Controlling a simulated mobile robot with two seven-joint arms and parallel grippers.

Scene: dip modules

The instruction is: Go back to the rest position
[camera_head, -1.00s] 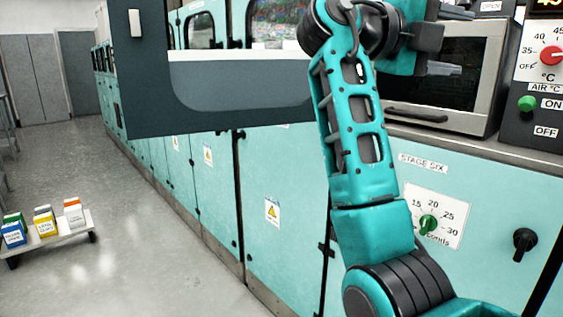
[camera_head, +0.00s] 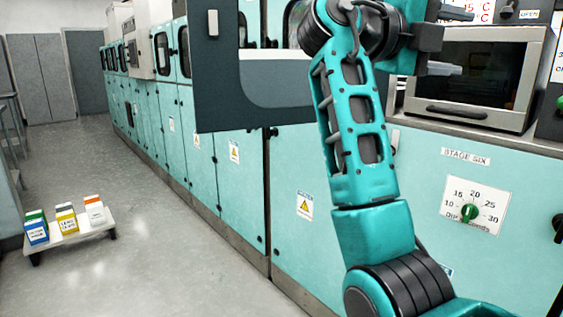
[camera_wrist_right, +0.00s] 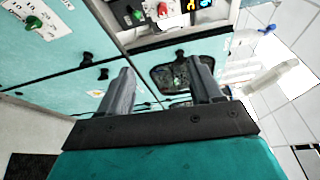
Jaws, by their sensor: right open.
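My right arm (camera_head: 350,130), teal and black, is raised and folded at the right of the head view. Its gripper (camera_head: 443,54) is up at the top, in front of the small oven as seen in the picture. In the right wrist view the same gripper (camera_wrist_right: 162,88) shows two grey fingers spread apart with nothing between them. My left gripper is in neither view.
A long row of teal cabinets (camera_head: 232,180) runs away to the left. An oven (camera_head: 475,80) stands above a dial (camera_head: 472,208) labelled STAGE SIX. A raised dark panel (camera_head: 225,105) juts out. A low trolley (camera_head: 75,240) with several small boxes stands left. The grey floor between is clear.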

